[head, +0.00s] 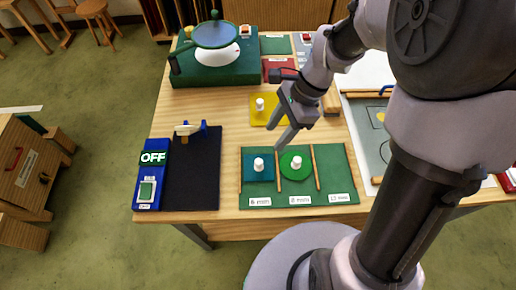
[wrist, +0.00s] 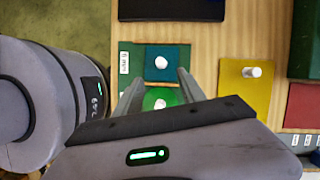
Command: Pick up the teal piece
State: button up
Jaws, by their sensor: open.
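The teal piece (head: 258,172) is a flat square with a white knob, lying in the left compartment of a green board (head: 336,178). It also shows in the wrist view (wrist: 167,64), just beyond my fingertips. A round green piece (head: 296,168) with a white knob lies in the middle compartment; in the wrist view it is partly hidden behind my gripper (wrist: 157,82). My gripper (head: 288,138) is open and empty, above the back of the board and apart from both pieces.
A yellow piece (head: 268,112) with a white knob lies behind the board. A black mat (head: 193,172) and a blue box reading OFF (head: 149,185) are at left. A green base with a round-topped device (head: 216,67) stands at the back. The board's right compartment is empty.

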jog(key=b, duration=0.3)
send_near(259, 161)
jog(key=x, duration=0.5)
jog(key=shift+a, duration=0.2)
jog(key=b+x, duration=0.1)
jog(key=x, duration=0.2)
jog(key=b+x, duration=0.1)
jog(key=x, duration=0.1)
jog(key=shift+s+d+b, duration=0.1)
jog(key=shift+d+b, duration=0.2)
jog(key=shift+b, duration=0.05)
jog(key=shift+a+f, duration=0.2)
jog(key=shift+f, duration=0.1)
jog(key=shift+r, duration=0.15)
grip_shut()
